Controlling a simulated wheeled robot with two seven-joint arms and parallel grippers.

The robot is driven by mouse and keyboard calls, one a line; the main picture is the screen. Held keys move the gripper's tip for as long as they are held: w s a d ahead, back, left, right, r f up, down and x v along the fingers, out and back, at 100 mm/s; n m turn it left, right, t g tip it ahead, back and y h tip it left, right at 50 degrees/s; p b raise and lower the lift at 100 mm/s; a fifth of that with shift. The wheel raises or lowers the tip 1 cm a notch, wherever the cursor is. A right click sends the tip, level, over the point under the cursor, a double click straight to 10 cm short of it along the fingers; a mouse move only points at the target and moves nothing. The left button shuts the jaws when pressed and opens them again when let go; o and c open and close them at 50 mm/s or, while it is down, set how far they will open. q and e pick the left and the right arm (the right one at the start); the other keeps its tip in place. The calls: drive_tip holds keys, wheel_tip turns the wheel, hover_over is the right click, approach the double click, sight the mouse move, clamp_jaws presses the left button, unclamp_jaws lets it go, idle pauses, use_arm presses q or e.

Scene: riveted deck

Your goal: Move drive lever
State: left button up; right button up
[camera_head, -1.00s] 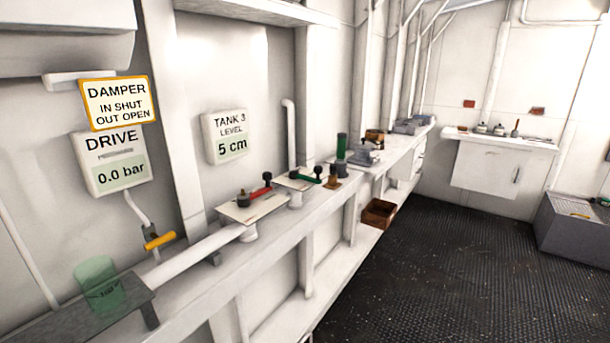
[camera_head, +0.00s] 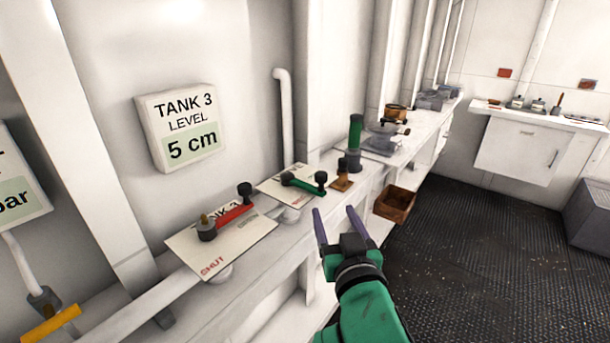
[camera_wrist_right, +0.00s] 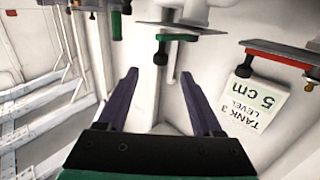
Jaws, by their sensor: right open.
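Two valve levers sit on plates along the left bench. The red lever (camera_head: 233,215) has a dark knob, on a plate (camera_head: 200,256) marked with SHUT and a partly covered "TANK 3". The green lever (camera_head: 304,187) also has a dark knob; its plate's (camera_head: 270,189) lettering is too small to read, so I cannot tell if it is the drive lever. My right gripper (camera_head: 337,212) is open and empty, in front of the bench near the green lever. In the right wrist view, the fingers (camera_wrist_right: 160,90) point toward the green lever (camera_wrist_right: 178,37), apart from it. My left gripper is out of view.
A Tank 3 gauge (camera_head: 179,126) reads 5 cm. A cut-off gauge (camera_head: 15,190) and a yellow handle (camera_head: 50,324) are at the left. A brown box (camera_head: 394,204) sits beyond my right gripper.

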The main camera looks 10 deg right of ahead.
sight(322, 181)
drive_tip(key=w+p, duration=0.1)
drive_tip(key=w, duration=0.3)
drive_tip(key=w+p, duration=0.2)
drive_tip(key=w, duration=0.2)
drive_tip(key=w+d+r+p, duration=0.1)
drive_tip(key=w, duration=0.3)
drive_tip(key=shift+w, duration=0.4)
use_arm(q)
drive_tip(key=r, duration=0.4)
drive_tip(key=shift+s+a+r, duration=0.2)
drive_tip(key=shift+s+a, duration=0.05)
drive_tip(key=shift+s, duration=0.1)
use_arm(e)
drive_tip(key=shift+s+a, duration=0.1)
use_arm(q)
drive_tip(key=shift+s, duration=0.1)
use_arm(e)
drive_tip(key=shift+c, duration=0.4)
drive_tip(key=c, duration=1)
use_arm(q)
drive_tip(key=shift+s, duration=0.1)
